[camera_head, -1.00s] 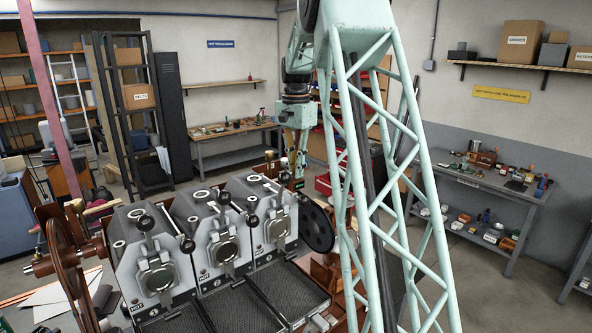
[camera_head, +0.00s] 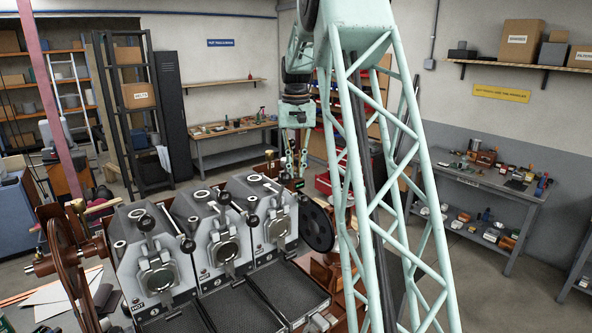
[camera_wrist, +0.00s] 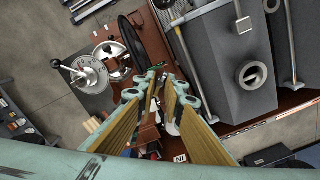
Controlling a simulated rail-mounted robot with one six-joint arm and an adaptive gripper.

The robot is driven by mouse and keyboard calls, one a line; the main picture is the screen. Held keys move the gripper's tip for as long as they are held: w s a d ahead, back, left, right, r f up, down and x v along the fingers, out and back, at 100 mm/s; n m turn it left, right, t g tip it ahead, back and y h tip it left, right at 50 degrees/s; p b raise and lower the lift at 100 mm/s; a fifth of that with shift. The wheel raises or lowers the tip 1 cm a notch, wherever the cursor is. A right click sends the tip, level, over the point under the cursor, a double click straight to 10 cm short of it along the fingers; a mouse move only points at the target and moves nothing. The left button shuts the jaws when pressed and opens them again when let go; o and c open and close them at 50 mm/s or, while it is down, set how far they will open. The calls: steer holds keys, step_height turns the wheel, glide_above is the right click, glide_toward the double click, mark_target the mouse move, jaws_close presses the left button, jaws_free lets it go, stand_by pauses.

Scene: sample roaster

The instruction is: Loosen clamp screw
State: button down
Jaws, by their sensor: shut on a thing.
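My gripper (camera_head: 293,172) points down behind the far right end of the sample roaster (camera_head: 228,245). The wrist view shows its two teal fingers with tan pads, their tips (camera_wrist: 156,86) drawn close together. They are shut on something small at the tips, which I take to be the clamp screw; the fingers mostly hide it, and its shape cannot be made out. The roaster's grey housings stand to the right of the fingers in the wrist view. A black wheel (camera_head: 317,227) is on the roaster's right end.
A round metal device with a crank (camera_wrist: 90,72) stands left of the fingers in the wrist view. A workbench (camera_head: 232,140) is along the back wall, and a grey bench (camera_head: 480,185) with small items is at right.

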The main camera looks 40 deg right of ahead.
steer(key=shift+n, duration=1.8)
steer(key=c, duration=2.7)
jaws_free()
steer(key=shift+r, duration=6)
